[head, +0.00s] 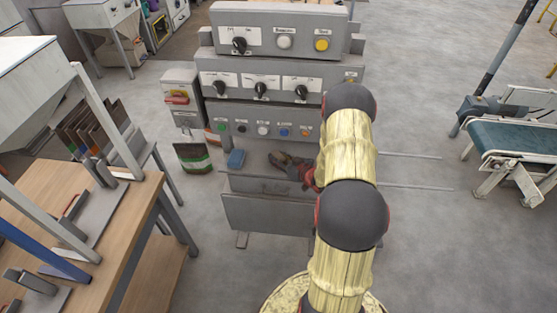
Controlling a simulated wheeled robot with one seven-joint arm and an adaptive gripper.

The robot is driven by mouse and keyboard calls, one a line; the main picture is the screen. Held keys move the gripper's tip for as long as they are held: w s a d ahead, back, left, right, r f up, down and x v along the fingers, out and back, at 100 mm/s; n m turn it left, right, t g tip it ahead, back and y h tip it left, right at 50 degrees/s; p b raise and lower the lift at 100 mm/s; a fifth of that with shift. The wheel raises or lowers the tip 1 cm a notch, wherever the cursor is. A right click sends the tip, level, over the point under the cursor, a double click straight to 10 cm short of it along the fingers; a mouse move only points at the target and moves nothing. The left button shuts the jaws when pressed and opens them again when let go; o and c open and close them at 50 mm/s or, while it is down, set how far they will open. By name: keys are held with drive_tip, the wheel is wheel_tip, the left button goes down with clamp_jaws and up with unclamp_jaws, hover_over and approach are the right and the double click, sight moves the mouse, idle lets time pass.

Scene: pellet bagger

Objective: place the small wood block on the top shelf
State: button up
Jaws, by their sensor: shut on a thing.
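My gripper (283,161) is small and dark in the head view, with a red part at its wrist. It points left, just above the low ledge (256,184) of the grey control console. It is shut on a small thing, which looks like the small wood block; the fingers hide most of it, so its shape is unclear. The console rises in steps, with knobs and buttons on its faces. Its highest step (283,9) has a flat top at the upper edge of the view. I cannot tell which surface is the top shelf.
A bag (194,156) stands on the floor left of the console. A wooden table (128,220) is at left, a conveyor (515,136) at right. Open floor lies between console and conveyor.

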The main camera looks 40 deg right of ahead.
drive_tip(key=shift+r, duration=0.1)
drive_tip(key=o, duration=1.2)
drive_tip(key=shift+c, duration=0.2)
drive_tip(key=shift+r, duration=0.1)
drive_tip(key=p+v, duration=0.2)
drive_tip(key=v, duration=1)
drive_tip(key=shift+p, duration=0.35)
